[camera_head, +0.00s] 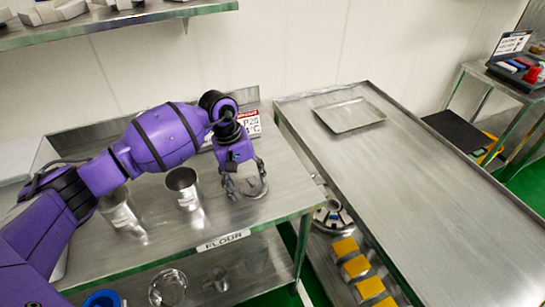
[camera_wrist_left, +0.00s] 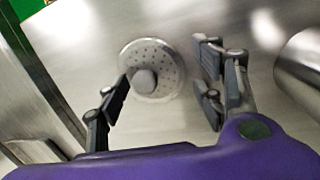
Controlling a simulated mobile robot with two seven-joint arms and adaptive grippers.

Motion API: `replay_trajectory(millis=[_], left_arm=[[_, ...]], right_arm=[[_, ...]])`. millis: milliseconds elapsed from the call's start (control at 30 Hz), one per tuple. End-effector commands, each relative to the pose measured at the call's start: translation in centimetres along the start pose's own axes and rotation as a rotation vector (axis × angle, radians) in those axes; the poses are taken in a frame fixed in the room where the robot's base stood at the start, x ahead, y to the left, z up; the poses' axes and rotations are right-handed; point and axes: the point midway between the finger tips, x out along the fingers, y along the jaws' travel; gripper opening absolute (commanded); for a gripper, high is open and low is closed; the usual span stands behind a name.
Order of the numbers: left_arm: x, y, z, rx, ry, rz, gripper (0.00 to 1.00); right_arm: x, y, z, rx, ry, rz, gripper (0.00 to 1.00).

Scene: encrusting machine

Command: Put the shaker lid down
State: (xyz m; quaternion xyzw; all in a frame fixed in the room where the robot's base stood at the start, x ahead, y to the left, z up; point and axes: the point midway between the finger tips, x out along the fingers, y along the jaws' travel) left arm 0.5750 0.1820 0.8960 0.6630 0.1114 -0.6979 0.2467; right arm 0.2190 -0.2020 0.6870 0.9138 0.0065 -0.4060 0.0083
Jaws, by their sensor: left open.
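The shaker lid (camera_head: 252,187) is a small round metal disc on the steel table near its right edge. In the left wrist view the lid (camera_wrist_left: 165,68) shows small holes and a round knob, and it lies flat on the table top. My left gripper (camera_head: 243,192) is at the lid, its fingers pointing down. In the left wrist view its fingers (camera_wrist_left: 165,100) are spread apart on either side of the lid's near part, open and holding nothing. My right gripper is not in view.
An open metal cup (camera_head: 183,188) stands left of the lid, with another metal container (camera_head: 119,213) further left under my arm. The table's front edge bears a FLOUR label (camera_head: 223,240). A second steel table (camera_head: 420,190) with a shallow tray (camera_head: 349,115) is to the right, mostly clear.

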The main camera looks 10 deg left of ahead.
Motion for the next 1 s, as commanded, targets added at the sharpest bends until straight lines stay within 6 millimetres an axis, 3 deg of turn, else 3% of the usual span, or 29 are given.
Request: replay_trajectory(millis=[167,200,400,700,1000], left_arm=[[-1.9,0.4,0.2,0.001,0.003,0.004,0.63],[-2.3,0.2,0.0,0.001,0.005,0.002,0.63],[-6.3,0.1,0.0,0.001,0.002,-0.001,0.63],[-11.8,0.2,0.1,0.0,0.0,0.0,0.63],[-13.2,0.2,0.1,0.0,-0.001,0.0,0.63]], right_arm=[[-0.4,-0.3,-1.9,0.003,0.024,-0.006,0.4],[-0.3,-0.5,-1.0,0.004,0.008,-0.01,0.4],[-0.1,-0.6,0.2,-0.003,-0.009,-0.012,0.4],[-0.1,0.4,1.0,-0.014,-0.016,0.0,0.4],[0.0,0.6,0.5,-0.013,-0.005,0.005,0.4]])
